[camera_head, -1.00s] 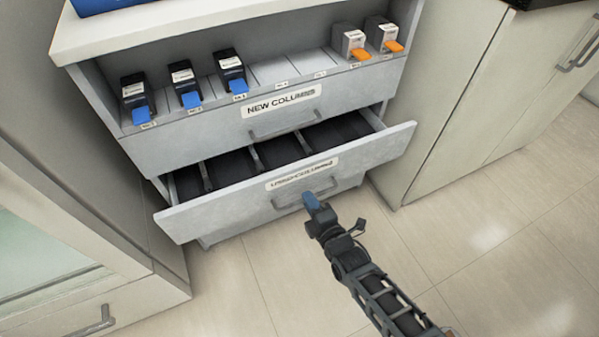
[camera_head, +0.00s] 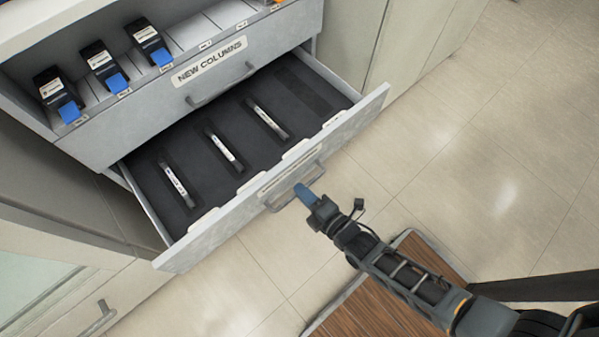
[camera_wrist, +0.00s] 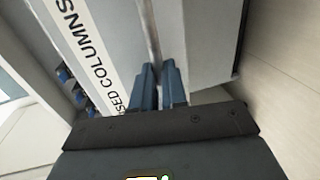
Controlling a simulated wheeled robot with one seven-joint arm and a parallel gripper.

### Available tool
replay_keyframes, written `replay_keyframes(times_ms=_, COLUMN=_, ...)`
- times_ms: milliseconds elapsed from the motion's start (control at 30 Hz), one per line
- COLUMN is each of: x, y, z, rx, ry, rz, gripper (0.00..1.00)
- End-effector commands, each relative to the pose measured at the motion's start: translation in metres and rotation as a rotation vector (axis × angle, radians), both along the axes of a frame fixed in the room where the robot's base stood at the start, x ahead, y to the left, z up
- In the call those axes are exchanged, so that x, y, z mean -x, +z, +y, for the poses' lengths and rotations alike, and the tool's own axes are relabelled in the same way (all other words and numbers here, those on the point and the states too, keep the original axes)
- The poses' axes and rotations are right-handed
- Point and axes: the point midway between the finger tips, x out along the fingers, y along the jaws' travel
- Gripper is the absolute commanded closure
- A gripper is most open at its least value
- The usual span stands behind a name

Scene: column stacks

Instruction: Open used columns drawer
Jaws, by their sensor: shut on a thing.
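The used columns drawer (camera_head: 222,222) is pulled well out below the closed new columns drawer (camera_head: 165,110). In the wrist view my gripper's fingers (camera_wrist: 158,85) close around the grey bar (camera_wrist: 150,35), beside the label (camera_wrist: 80,45) reading "USED COLUMNS", which is partly cut off.
Several black columns with blue tabs (camera_head: 105,67) stand in slots on the shelf above. A cabinet (camera_head: 385,40) stands to the right. The pale tiled floor (camera_head: 450,150) in front is clear apart from my own base.

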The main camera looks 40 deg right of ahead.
Motion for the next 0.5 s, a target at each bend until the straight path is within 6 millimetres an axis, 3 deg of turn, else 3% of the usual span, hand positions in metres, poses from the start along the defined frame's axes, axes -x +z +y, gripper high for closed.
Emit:
replay_keyframes(times_ms=267, x=0.0009, y=-0.0008, z=-0.0005, rx=0.0, ry=-0.001, rz=0.002, gripper=1.0)
replay_keyframes(times_ms=300, x=0.0009, y=-0.0008, z=-0.0005, rx=0.0, ry=-0.001, rz=0.002, gripper=0.87)
replay_keyframes(times_ms=500, x=0.0007, y=-0.0007, z=-0.0004, rx=0.0, ry=-0.001, rz=0.002, gripper=0.67)
